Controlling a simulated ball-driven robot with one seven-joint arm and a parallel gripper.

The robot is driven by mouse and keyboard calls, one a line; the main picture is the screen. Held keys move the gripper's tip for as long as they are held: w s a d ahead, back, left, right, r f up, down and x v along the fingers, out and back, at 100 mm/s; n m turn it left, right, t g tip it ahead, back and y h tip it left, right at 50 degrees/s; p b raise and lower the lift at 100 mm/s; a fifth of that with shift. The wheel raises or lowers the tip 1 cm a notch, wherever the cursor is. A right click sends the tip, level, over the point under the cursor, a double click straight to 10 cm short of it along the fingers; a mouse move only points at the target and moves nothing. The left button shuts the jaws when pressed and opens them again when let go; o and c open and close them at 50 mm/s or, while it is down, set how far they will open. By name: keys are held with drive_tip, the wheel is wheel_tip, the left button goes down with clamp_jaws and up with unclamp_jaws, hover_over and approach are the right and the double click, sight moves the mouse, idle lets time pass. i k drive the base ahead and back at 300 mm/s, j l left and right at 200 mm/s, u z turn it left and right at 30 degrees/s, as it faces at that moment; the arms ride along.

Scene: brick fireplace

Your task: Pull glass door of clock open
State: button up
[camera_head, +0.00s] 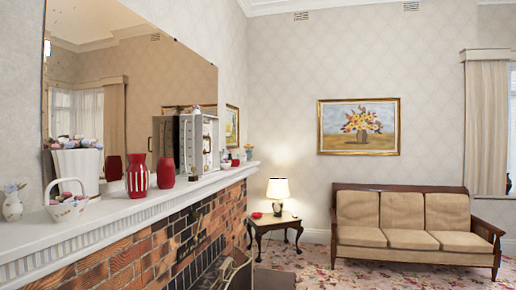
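A white, upright box-shaped case (199,142) stands on the mantelpiece, right of the red vases; it appears to be the clock. Its front is turned mostly to the right and is seen at a steep angle, so the dial and the glass door cannot be made out clearly. I cannot tell whether the door is open or shut. A dark shape behind it on the left looks like its reflection in the mirror. My gripper is not in view.
The white mantelpiece (120,207) also holds a striped red vase (137,177), a plain red vase (166,172), a white basket (66,208) and small ornaments. The mirror (120,80) hangs behind. A lamp table (275,222) and sofa (408,222) stand beyond open carpet.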

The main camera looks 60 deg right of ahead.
sight(199, 137)
drive_tip(key=z, duration=1.1)
drive_tip(key=i+l, duration=0.15)
drive_tip(key=i, duration=0.2)
